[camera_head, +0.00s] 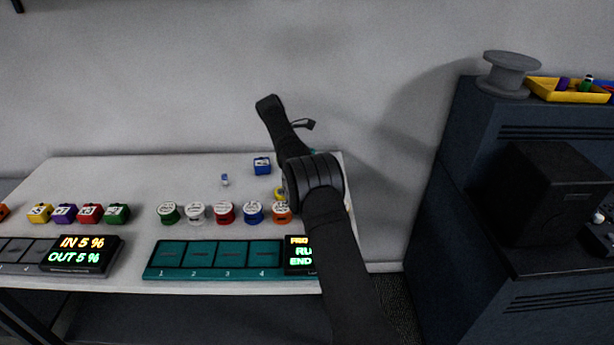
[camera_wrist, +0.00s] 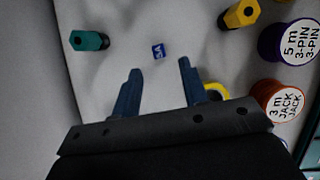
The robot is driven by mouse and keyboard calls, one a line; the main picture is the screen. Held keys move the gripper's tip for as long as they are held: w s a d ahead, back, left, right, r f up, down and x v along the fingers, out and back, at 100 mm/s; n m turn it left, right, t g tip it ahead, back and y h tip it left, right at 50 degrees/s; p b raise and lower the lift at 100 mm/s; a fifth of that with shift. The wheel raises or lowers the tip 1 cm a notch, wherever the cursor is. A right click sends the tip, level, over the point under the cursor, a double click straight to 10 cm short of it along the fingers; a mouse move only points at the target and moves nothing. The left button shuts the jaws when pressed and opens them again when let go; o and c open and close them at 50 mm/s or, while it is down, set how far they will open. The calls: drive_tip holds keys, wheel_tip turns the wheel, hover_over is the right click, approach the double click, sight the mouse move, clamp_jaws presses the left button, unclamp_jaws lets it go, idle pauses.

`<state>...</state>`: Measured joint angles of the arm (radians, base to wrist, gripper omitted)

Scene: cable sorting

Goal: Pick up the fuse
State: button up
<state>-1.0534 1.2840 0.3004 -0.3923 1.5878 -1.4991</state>
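In the wrist view my gripper (camera_wrist: 160,72) has two dark blue fingers spread apart with nothing between them. A small blue block with white markings (camera_wrist: 158,51) lies on the white table just beyond the fingertips, between their lines and apart from both. It looks like the fuse, though its label is too small to read. In the head view a blue block with a white mark (camera_head: 262,166) lies near the back of the table, left of my arm. I cannot tell for sure that it is the same one. The fingertips are not clear in the head view.
A teal connector (camera_wrist: 88,40) and a yellow one (camera_wrist: 238,14) flank the block. Labelled spools (camera_head: 224,212) stand in a row in front. A small blue-and-white object (camera_head: 225,180) lies behind them. A teal slotted panel (camera_head: 152,262) lies at the front edge.

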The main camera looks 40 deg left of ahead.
drive_tip(key=x, duration=0.6)
drive_tip(key=shift+w+f, duration=0.1)
drive_tip(key=shift+f, duration=0.05)
drive_tip(key=shift+d, duration=0.1)
clamp_jaws()
